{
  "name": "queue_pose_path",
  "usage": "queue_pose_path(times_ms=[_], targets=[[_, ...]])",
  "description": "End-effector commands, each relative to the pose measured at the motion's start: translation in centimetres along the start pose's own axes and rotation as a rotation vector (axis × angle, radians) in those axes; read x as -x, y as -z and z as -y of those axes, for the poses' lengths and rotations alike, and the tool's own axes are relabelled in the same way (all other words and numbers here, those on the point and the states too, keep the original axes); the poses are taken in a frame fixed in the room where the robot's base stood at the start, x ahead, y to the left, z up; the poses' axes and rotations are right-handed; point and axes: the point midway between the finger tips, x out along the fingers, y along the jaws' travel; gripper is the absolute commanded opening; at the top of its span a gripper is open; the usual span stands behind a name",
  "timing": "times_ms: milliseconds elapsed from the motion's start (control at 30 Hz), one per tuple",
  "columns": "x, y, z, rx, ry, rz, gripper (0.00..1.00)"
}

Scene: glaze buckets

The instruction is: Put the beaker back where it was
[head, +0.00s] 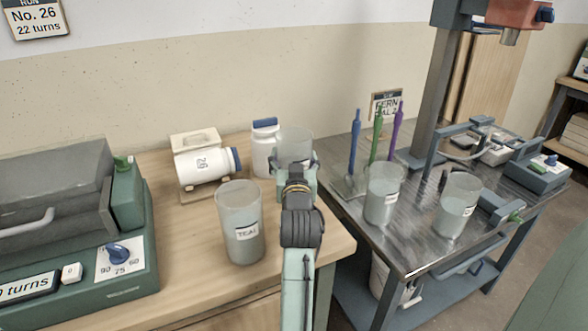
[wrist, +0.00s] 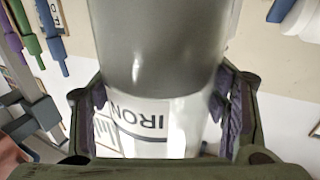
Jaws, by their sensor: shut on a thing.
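The held beaker (head: 295,143) is clear-walled with grey contents. In the wrist view the beaker (wrist: 160,45) fills the middle, and its label reads IRON, upside down in that picture. My gripper (head: 295,162) is shut around its sides; both padded fingers also show in the wrist view (wrist: 162,100). In the head view the beaker is over the back right of the wooden bench (head: 180,235), beside the white jar. My gripper hides its lower part, so I cannot tell whether it touches the bench.
A beaker labelled TEAL (head: 240,225) stands on the bench, left of my arm. A white jar (head: 263,155) and a jar mill (head: 205,163) are behind. Two beakers (head: 383,195) (head: 458,205) and a tool stand (head: 352,185) are on the metal table (head: 415,240).

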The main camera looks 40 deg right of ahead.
Motion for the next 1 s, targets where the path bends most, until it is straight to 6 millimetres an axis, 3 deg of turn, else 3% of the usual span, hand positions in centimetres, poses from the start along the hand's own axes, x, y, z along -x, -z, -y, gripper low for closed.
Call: queue_pose_path(times_ms=[200, 600, 633, 900, 1000], targets=[[0.0, -2.6, 0.0, 0.001, 0.000, -0.002, 0.18], [0.0, -3.2, 0.1, 0.001, 0.001, -0.003, 0.18], [0.0, -3.4, 0.1, 0.000, 0.001, 0.002, 0.69], [0.0, -3.3, 0.0, 0.000, 0.000, 0.002, 0.87], [0.0, -3.3, 0.0, 0.000, 0.000, 0.002, 0.88]])
